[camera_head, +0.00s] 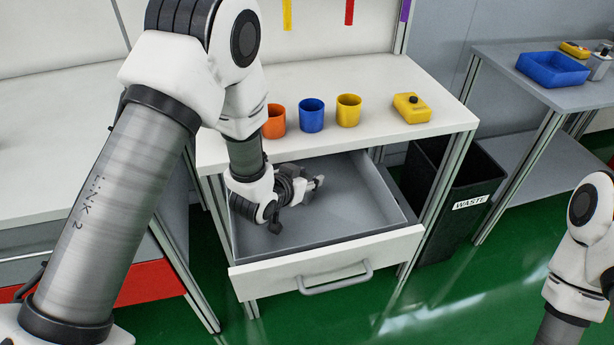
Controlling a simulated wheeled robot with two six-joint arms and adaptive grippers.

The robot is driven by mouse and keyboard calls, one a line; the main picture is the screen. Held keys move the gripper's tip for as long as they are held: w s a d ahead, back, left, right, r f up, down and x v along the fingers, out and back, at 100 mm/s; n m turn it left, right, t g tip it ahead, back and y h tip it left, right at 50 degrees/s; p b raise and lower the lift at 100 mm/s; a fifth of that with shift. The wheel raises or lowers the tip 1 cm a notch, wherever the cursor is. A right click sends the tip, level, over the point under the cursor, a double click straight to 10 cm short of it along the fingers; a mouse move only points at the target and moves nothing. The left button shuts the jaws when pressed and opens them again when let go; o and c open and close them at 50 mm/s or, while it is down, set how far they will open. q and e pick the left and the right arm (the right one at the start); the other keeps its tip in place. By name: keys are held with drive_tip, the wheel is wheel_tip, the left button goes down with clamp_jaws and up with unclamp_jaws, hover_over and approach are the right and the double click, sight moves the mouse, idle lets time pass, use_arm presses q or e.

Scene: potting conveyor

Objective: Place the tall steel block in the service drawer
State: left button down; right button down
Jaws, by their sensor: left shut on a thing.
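The service drawer (345,238) is pulled open under the white bench. Its grey tray looks otherwise empty. My left arm reaches down from the upper left, and my left gripper (314,184) is low over the drawer's inside, near its back left part. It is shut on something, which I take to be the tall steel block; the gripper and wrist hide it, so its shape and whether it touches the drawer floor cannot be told. My right gripper is out of view; only part of my right arm shows at the right edge.
Orange (274,122), blue (311,116) and yellow (348,110) cups stand on the bench above the drawer, near my left arm. A yellow device (411,108) lies right of them. A black waste bin (458,215) stands right of the drawer. A blue tray (552,69) sits on the far table.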

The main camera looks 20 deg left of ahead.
use_arm(q)
drive_tip(key=shift+a, duration=0.1)
drive_tip(key=shift+f, duration=0.2)
drive_tip(key=c, duration=0.7)
unclamp_jaws()
drive_tip(key=shift+s+r, duration=0.2)
drive_tip(key=shift+r, duration=0.15)
drive_tip(key=v, duration=0.7)
